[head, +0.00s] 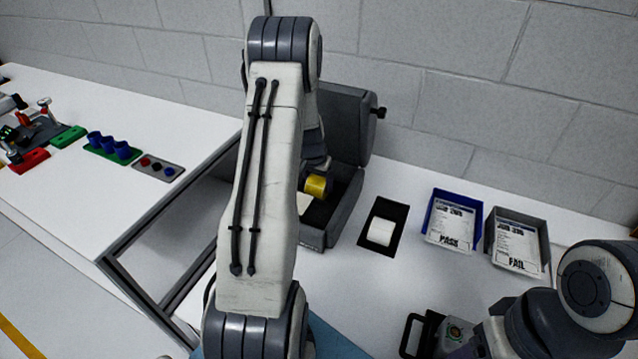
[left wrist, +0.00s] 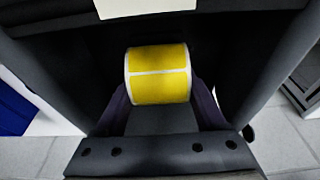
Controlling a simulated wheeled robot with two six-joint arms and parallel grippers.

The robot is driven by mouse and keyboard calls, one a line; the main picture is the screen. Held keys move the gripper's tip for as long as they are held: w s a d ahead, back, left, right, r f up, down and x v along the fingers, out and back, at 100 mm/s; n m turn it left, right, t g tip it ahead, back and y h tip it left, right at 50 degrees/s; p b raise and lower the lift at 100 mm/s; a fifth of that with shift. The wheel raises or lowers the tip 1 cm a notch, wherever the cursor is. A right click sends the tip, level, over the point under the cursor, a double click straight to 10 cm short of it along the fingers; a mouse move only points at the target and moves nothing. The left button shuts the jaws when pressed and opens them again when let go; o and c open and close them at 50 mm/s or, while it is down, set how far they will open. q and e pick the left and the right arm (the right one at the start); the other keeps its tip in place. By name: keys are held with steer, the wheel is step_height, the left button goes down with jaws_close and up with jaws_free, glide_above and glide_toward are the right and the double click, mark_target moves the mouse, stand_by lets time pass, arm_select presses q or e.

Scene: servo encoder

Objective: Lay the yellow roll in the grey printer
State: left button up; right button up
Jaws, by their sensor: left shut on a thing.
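The yellow roll (head: 316,186) is inside the open grey printer (head: 346,215), near its left part in the head view. In the left wrist view the yellow roll (left wrist: 158,75) shows label gaps and white edges, between dark printer walls. My left gripper (head: 318,172) is shut on the roll. It is mostly hidden behind my left arm in the head view; its dark fingers flank the roll in the wrist view (left wrist: 160,100). Whether the roll touches the printer floor cannot be told. My right arm is at the lower right; its gripper's jaws are unclear.
The printer's raised lid (head: 345,120) stands at the back.

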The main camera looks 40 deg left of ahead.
arm_select(q)
steer(key=o, duration=1.4)
steer(key=b+v, duration=0.2)
steer(key=v, duration=0.8)
steer(key=shift+r, duration=0.3)
steer(key=s+d+r+m+g+h, duration=0.1)
steer(key=s+d+r+m, duration=0.1)
steer(key=d, duration=1.1)
steer(key=s+d+r+m+h, duration=0.1)
steer(key=s+d+r+m, duration=0.2)
steer(key=d, duration=0.9)
steer(key=s+d+m, duration=0.1)
steer(key=s+d, duration=0.3)
steer(key=s, duration=0.3)
steer(key=s+d+m+g, duration=0.1)
steer(key=s+d+m, duration=0.1)
steer(key=s+d, duration=0.2)
steer(key=s+d+r+m+g, duration=0.1)
steer(key=s+d, duration=0.3)
steer(key=s, duration=0.6)
steer(key=shift+d+m, duration=0.25)
steer(key=shift+m, duration=0.25)
